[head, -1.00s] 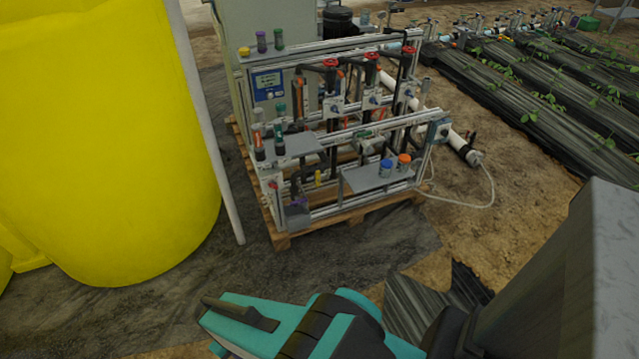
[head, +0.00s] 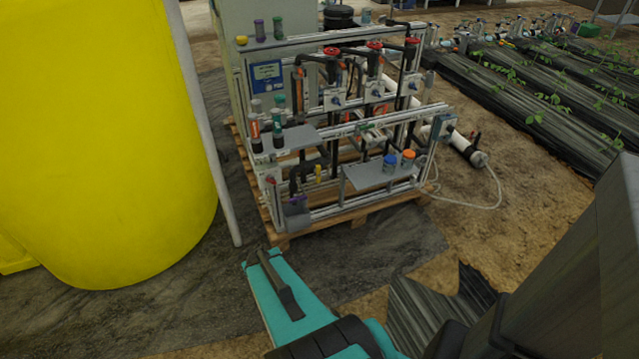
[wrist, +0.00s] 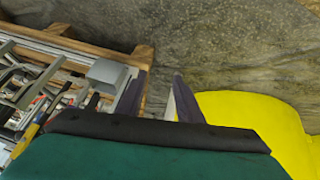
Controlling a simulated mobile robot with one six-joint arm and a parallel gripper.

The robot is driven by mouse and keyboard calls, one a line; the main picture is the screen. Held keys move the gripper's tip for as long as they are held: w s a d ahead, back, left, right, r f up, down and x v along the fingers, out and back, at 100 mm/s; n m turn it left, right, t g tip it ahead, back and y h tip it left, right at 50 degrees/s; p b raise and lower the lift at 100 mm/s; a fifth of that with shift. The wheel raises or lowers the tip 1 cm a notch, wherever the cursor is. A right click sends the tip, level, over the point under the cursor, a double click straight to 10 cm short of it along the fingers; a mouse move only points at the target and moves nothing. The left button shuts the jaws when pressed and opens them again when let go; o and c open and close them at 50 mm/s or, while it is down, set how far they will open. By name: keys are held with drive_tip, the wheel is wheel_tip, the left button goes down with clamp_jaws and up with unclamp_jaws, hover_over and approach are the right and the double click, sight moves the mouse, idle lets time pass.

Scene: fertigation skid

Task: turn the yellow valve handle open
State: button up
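The small yellow valve handle (head: 318,173) shows in the head view low on the front left of the skid, beside dark piping. It is too small there to tell its angle. In the wrist view a yellow bar, probably the same handle (wrist: 26,138), lies at the left edge, partly cut off by my gripper's body. My gripper (wrist: 158,97) has its two dark fingers apart with nothing between them. In the head view my teal gripper is low in front of the skid, apart from it and from the handle.
The aluminium-framed skid stands on a wooden pallet (head: 357,218). A grey shelf (head: 370,178) with blue and orange-capped jars juts from its front. A large yellow tank (head: 100,140) and a pale post (head: 208,130) stand left. Dark ground before the pallet is clear.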

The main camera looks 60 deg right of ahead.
drive_tip(key=d+r+m+t+h+b, duration=0.1)
drive_tip(key=d+r+t+h+b, duration=0.15)
drive_tip(key=d, duration=0.85)
drive_tip(key=t+h+b, duration=0.4)
drive_tip(key=t+b, duration=0.3)
drive_tip(key=b, duration=0.3)
approach(319, 174)
drive_tip(key=v, duration=0.4)
drive_tip(key=shift+s+t+y+b, duration=0.35)
drive_tip(key=shift+s+y, duration=0.1)
drive_tip(key=shift+s, duration=0.2)
drive_tip(key=shift+w+f+b, duration=0.1)
drive_tip(key=shift+w+b, duration=0.05)
drive_tip(key=shift+b, duration=0.2)
drive_tip(key=shift+b+x, duration=3.9)
drive_tip(key=shift+x, duration=2.9)
drive_tip(key=shift+c, duration=0.2)
